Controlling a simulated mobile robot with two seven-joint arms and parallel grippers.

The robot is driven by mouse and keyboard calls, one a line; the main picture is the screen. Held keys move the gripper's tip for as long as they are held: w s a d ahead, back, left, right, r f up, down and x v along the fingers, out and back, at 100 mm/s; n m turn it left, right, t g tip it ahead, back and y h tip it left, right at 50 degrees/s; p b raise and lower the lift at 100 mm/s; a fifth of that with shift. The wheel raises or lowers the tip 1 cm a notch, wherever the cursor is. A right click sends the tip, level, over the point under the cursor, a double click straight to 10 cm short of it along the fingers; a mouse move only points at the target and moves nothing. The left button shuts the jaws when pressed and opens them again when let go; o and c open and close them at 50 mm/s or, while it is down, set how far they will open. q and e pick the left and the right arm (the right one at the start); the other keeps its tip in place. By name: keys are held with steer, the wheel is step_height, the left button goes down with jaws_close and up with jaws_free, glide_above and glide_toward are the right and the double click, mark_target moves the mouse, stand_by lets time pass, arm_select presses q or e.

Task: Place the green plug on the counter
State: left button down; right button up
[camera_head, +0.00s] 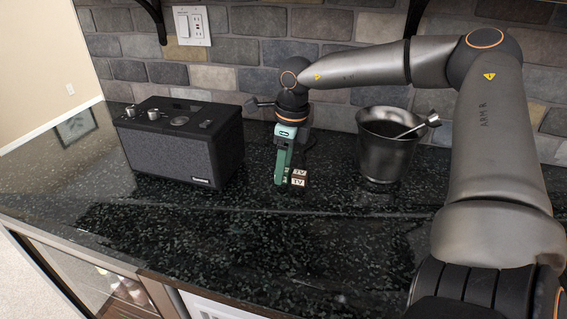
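My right gripper (281,178) points down at the counter (250,245), between the radio and the metal bucket. Its green-teal parts reach down close to the dark stone top. No separate green plug can be made out with certainty; the green parts at the gripper blend together. The finger gap is not clear from this side. My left gripper is not in view.
A black and grey radio (170,150) stands left of the gripper. A metal bucket (384,155) with a utensil (418,128) stands to the right. A brick wall (240,50) with an outlet (192,26) is behind. The front of the counter is clear.

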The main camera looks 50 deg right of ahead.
steer(key=shift+o, duration=0.6)
steer(key=shift+r+p, duration=0.25)
steer(key=shift+p, duration=0.05)
step_height(320, 180, up, 12)
steer(key=s, duration=0.1)
steer(key=shift+s+d+p, duration=0.15)
steer(key=shift+d+p, duration=0.15)
steer(key=shift+f, duration=0.15)
